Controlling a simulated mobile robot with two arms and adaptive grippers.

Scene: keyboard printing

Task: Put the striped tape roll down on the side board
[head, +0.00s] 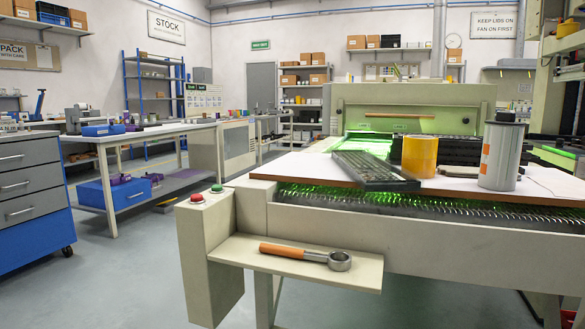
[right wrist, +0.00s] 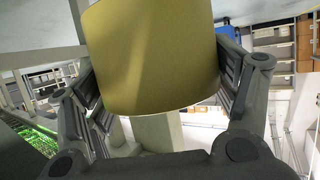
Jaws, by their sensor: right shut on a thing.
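In the right wrist view my right gripper (right wrist: 160,95) is shut on a dull yellow, round-sided roll (right wrist: 150,50), with a dark finger on each side. I take this to be the tape roll; no stripes show on the side facing the camera. My grippers are not seen in the head view. A narrow pale side board (head: 225,247) juts from the machine's front there. A tool with an orange-brown handle and a metal ring (head: 300,254) lies across its middle.
On the machine top, a wooden board (head: 285,168) carries a dark keyboard (head: 370,170), a yellow roll (head: 420,158) and a grey cylinder with an orange mark (head: 498,160). A post with red and green buttons (head: 207,193) stands left of the side board. The side board's right end is bare.

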